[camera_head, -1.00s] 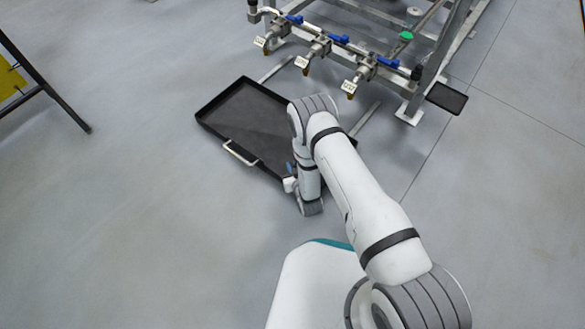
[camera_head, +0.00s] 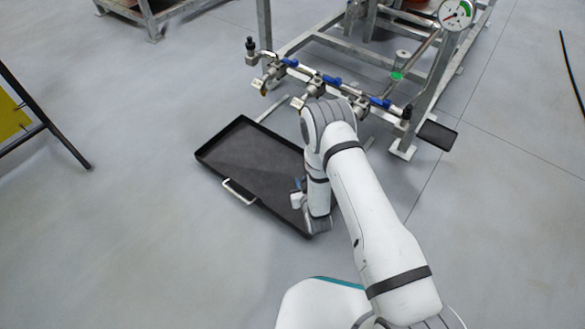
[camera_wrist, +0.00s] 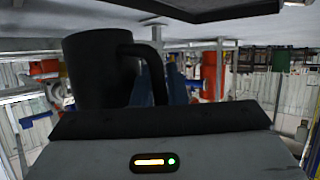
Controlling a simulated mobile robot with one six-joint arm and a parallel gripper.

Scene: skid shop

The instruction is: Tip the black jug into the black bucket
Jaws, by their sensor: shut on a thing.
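The black jug (camera_wrist: 95,70) is close in the wrist view, left of centre, with its handle (camera_wrist: 155,58) on the right side. My gripper (camera_wrist: 150,88) is shut on the jug at its handle, with blue finger parts beside it. The exact contact is partly hidden by the dark gripper body. I cannot make out a black bucket in either current view.
A black tray (camera_head: 222,158) with a light handle lies on the floor beside my arm. Behind it stands a metal skid frame (camera_head: 428,95) with blue-handled taps (camera_head: 331,81) and a gauge (camera_head: 456,14). A yellow-panelled stand (camera_head: 45,120) is at left. Floor at lower left is clear.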

